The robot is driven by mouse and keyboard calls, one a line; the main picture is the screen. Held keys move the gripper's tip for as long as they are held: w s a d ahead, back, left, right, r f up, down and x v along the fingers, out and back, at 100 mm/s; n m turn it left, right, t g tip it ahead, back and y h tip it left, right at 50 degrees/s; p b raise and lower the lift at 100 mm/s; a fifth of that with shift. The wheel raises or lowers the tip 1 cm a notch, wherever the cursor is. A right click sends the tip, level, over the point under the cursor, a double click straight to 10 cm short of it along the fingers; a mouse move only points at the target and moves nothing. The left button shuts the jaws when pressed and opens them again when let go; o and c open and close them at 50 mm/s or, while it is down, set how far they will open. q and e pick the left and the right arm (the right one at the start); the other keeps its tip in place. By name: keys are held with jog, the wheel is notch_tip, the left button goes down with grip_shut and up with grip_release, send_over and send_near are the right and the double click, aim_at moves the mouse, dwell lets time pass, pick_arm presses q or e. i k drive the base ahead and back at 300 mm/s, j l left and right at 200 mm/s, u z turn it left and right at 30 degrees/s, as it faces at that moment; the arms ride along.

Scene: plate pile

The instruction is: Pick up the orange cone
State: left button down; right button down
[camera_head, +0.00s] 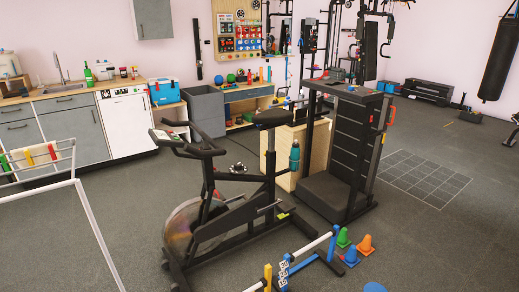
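One orange cone (365,245) is farther right and back. Neither of my grippers shows in this view.
A low hurdle with a white bar (312,246) lies left of the cones. An exercise bike (215,215) and a weight machine (345,150) stand behind it. A blue disc (375,287) lies in front. The floor to the right is open.

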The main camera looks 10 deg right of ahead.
aim_at(364, 248)
jog(key=z, duration=1.35)
